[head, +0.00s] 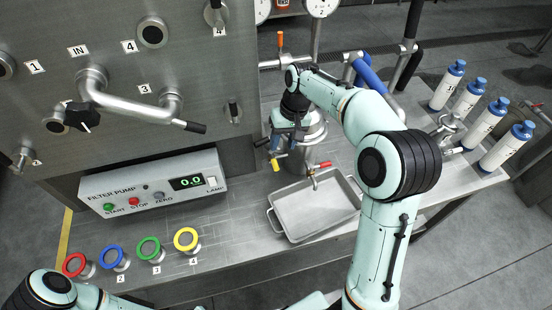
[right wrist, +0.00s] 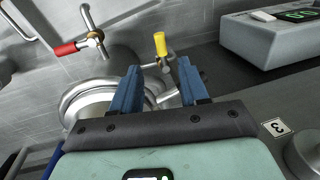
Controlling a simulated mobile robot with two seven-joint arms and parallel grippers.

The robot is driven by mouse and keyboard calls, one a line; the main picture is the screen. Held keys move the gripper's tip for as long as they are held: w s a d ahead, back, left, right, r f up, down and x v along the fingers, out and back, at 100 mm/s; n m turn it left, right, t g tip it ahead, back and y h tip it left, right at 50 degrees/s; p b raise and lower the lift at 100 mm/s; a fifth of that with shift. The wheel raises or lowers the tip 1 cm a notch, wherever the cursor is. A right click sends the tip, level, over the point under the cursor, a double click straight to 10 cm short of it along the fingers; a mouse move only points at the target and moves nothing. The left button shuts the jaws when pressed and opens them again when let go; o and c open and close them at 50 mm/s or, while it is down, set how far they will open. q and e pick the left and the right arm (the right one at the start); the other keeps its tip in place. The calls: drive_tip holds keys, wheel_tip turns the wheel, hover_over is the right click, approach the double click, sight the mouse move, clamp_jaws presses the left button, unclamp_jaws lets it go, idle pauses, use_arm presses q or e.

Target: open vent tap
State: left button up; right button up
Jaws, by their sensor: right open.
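A small tap with a yellow handle (head: 275,164) sits low on the steel filter housing (head: 316,132); its handle stands upright in the right wrist view (right wrist: 160,44). A tap with a red handle (head: 322,166) is at the housing's front, above the tray; it also shows in the right wrist view (right wrist: 66,48). An orange-handled tap (head: 280,42) is on the pipe above. No vent label is readable. My right gripper (head: 278,146) is open and empty, its blue fingers (right wrist: 158,76) pointing toward the yellow-handled tap, apart from it. My left gripper is out of view.
A metal tray (head: 290,228) lies on the bench below the housing. The filter pump box (head: 150,188) stands left, with coloured rings (head: 150,248) in front. White bottles (head: 466,98) stand at the right. The steel panel (head: 210,90) rises left of my gripper.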

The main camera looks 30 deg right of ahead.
sight(276, 163)
drive_tip(key=f, duration=0.3)
drive_tip(key=a+f, duration=0.1)
drive_tip(key=f, duration=0.4)
drive_tip(key=shift+w+a+f+b, duration=0.3)
drive_tip(key=shift+w+a+f, duration=0.05)
drive_tip(key=shift+w, duration=0.05)
clamp_jaws()
